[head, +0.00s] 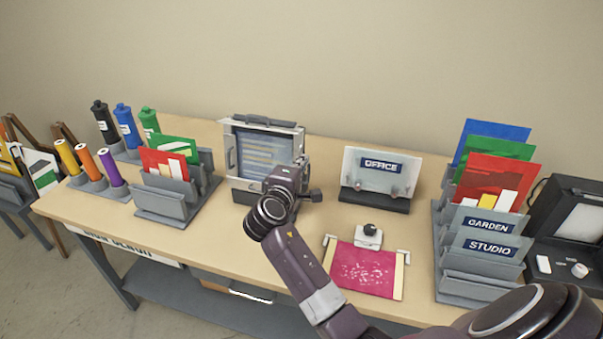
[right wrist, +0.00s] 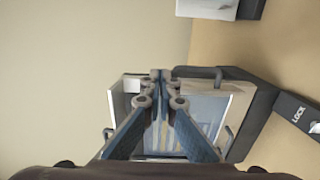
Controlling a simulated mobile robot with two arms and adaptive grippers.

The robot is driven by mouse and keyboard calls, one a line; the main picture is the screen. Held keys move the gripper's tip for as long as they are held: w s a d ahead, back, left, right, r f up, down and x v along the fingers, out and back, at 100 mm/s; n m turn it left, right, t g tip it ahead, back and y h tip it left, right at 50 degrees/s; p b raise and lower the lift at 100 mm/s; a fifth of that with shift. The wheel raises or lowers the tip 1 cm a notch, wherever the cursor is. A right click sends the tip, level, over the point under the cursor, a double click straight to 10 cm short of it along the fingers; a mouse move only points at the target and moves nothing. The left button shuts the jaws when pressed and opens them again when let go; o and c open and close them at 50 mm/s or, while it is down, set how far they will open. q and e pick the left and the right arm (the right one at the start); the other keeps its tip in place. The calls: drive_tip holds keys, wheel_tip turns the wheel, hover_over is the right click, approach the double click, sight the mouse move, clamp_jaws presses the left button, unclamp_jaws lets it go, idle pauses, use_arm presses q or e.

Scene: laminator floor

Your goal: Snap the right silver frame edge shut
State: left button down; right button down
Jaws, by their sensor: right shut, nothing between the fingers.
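The silver frame (head: 229,158) stands upright on the table, left of centre, around a blue-grey sheet with pale lines (head: 262,155). Its right edge (head: 300,143) is partly hidden by my right arm and gripper in the head view. My right gripper (right wrist: 160,76) is shut and empty, its fingertips together in front of the frame in the right wrist view. There, silver edge strips (right wrist: 215,100) and dark handles show around the fingers. I cannot tell whether the tips touch the frame, or whether the right edge is fully closed. My left gripper is not in view.
An OFFICE sign stand (head: 376,183) is right of the frame. Card holders stand left (head: 165,205) and right, the latter with GARDEN and STUDIO labels (head: 489,248). A pink sheet (head: 366,272) lies in front. A LOCK label (right wrist: 298,116) shows beside the frame.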

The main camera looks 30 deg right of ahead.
drive_tip(key=shift+w+a+b, duration=1.2)
drive_tip(key=shift+w+a, duration=0.6)
drive_tip(key=shift+w, duration=0.3)
drive_tip(key=p+v, duration=0.3)
drive_tip(key=v, duration=0.4)
drive_tip(key=shift+s+a, duration=0.2)
drive_tip(key=shift+s, duration=0.05)
